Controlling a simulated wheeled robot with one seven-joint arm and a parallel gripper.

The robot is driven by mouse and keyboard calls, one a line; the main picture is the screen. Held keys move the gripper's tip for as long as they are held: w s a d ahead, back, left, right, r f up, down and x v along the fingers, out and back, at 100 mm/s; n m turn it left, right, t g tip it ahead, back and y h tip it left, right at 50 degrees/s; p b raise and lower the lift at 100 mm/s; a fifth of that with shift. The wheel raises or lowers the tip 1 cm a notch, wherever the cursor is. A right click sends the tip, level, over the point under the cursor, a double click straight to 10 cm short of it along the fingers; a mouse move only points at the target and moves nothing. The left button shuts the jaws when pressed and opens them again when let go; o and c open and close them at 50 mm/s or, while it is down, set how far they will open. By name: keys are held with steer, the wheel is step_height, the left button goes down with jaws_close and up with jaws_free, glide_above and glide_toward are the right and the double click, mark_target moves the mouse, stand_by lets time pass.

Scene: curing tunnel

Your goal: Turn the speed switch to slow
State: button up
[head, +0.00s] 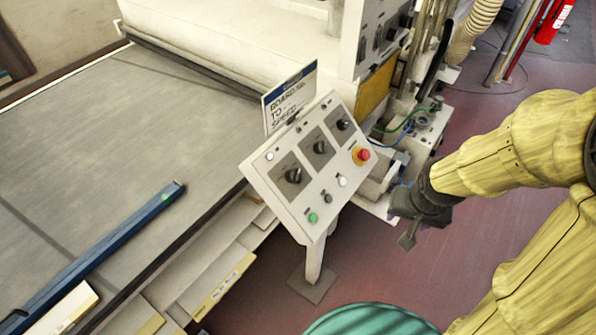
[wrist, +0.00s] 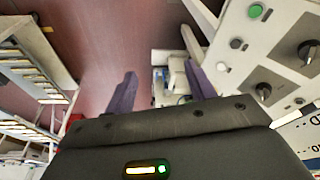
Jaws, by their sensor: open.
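A tilted white control panel (head: 300,205) stands on a post in the middle of the head view. It carries three black rotary switches in a row: a left one (head: 293,175), a middle one (head: 321,147) and a right one (head: 343,123). Their labels are too small to read, so I cannot tell which is the speed switch. My gripper (head: 406,226) is open and empty, to the right of the panel and apart from it. In the wrist view, its fingers are spread over the floor, with two switches, one (wrist: 307,52) and another (wrist: 263,91), at the right.
A sign (head: 291,97) with partly readable text, including "SPEED", stands behind the panel. A red stop button (head: 363,155) and a green button (head: 313,217) sit on its face. A conveyor bed (head: 130,130) fills the left. Floor (head: 375,262) is clear between panel and arm.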

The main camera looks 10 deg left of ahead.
steer(key=w+a+r+m+y+p, duration=0.2)
steer(key=a+r+y, duration=0.1)
steer(key=a, duration=0.5)
steer(key=w+a+r+m+t+y+p, duration=0.1)
steer(key=w+a+r+m+y+p, duration=0.1)
steer(key=a, duration=0.6)
steer(key=shift+w+a+r+m+y+p, duration=0.3)
steer(key=shift+w+r+y+p, duration=0.55)
steer(key=shift+y, duration=0.35)
steer(key=shift+s, duration=0.25)
steer(key=b, duration=0.9)
glide_toward(297, 175)
steer(key=x, duration=1)
steer(key=shift+d, duration=0.1)
steer(key=c, duration=1)
